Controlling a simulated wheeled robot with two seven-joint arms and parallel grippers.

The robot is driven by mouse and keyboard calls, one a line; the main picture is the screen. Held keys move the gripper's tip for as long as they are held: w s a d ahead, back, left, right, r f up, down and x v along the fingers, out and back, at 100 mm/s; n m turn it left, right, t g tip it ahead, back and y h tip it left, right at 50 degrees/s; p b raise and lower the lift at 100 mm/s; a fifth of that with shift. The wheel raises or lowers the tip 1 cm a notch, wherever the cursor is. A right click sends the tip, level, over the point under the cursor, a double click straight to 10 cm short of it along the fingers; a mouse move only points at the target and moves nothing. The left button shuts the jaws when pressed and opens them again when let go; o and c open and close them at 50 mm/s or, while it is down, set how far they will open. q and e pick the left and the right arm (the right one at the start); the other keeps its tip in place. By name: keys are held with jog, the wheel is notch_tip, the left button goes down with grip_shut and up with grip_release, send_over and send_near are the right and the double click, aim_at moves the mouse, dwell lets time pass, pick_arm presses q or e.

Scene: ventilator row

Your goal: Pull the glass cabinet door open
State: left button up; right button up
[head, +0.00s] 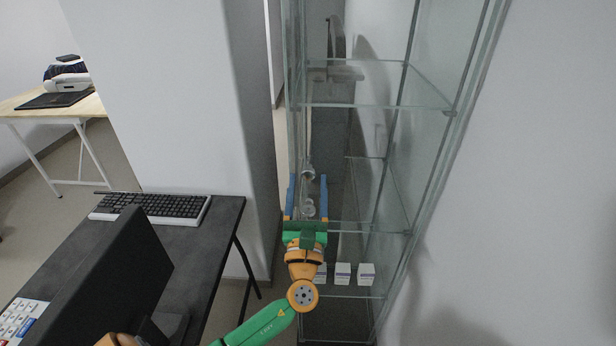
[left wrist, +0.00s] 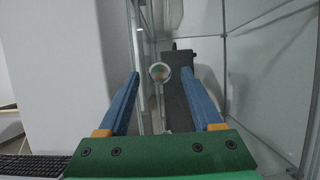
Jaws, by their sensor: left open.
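The glass cabinet (head: 455,110) stands upright at centre right in the head view, with clear panes and glass shelves. I cannot clearly tell the door pane from the other panes, or whether there is a gap at its edge. A small round metallic knob (head: 308,172) shows near the cabinet's left side; it also shows in the left wrist view (left wrist: 160,73). My left gripper (head: 308,180) is open, its blue fingers pointing at the cabinet. In the left wrist view, the knob appears between the fingertips (left wrist: 160,80), with neither finger visibly touching it. My right gripper is out of view.
Small white boxes (head: 366,274) stand on a low shelf inside the cabinet. A dark desk (head: 205,255) with a keyboard (head: 150,207) and monitor (head: 100,285) is at left. A white wall block (head: 170,100) stands close left of the cabinet.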

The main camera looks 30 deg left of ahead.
pick_arm(q)
jog(key=shift+w+a+r, duration=0.15)
jog(key=shift+w+a, duration=0.1)
jog(key=shift+w, duration=0.1)
jog(key=shift+s, duration=0.1)
jog(key=shift+c, duration=0.7)
jog(key=shift+d, duration=0.1)
grip_shut()
